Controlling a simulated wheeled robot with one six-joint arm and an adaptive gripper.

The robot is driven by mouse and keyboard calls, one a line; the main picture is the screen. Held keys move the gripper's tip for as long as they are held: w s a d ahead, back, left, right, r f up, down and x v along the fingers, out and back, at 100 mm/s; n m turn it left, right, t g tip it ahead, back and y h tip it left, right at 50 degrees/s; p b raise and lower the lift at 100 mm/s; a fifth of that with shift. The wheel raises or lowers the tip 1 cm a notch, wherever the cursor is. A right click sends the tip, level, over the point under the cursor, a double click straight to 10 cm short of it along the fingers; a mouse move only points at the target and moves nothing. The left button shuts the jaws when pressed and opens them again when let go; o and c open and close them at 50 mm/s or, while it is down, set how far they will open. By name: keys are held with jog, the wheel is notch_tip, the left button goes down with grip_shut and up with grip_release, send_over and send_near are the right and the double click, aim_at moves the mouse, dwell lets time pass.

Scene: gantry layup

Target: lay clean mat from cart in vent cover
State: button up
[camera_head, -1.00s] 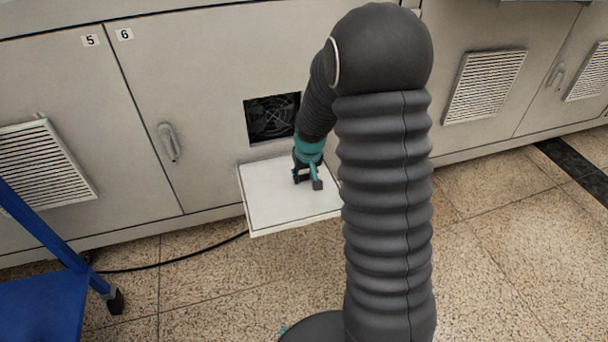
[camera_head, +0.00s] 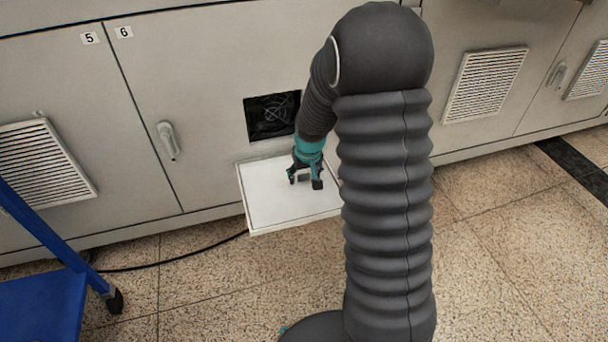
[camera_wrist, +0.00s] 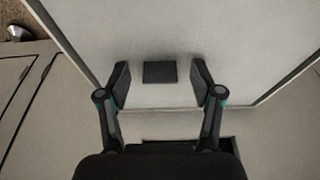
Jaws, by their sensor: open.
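The vent cover (camera_head: 295,223) is folded down from the cabinet door and lies roughly level like a tray below a square fan opening. A white mat (camera_head: 268,200) lies flat inside its rim; the mat also fills much of the wrist view (camera_wrist: 200,25). A small dark grey block (camera_wrist: 159,72) stands out on the mat. My gripper (camera_head: 305,182) is low over the mat, pointing down. In the wrist view my gripper (camera_wrist: 160,83) is open, with one finger on each side of the block and a gap at both sides.
The fan opening (camera_head: 271,117) is dark, just behind the cover. The blue cart (camera_head: 42,308) stands at the lower left, partly out of frame. A black cable (camera_head: 170,263) runs along the floor. Door handles and other louvred vents (camera_head: 485,85) are on the cabinets. Floor at right is clear.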

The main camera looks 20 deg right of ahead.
jog(key=v, duration=1.2)
jog(key=shift+s+f, duration=0.1)
jog(key=s+a+r+t+p, duration=0.1)
jog(key=s+a+r, duration=0.1)
jog(key=s+r, duration=0.5)
jog(key=s+a+r+t+p, duration=0.1)
jog(key=s+r, duration=0.6)
jog(key=s, duration=1.2)
jog(key=shift+s+a+r+t+p, duration=0.3)
jog(key=shift+a+r+p, duration=0.1)
jog(key=shift+a, duration=0.4)
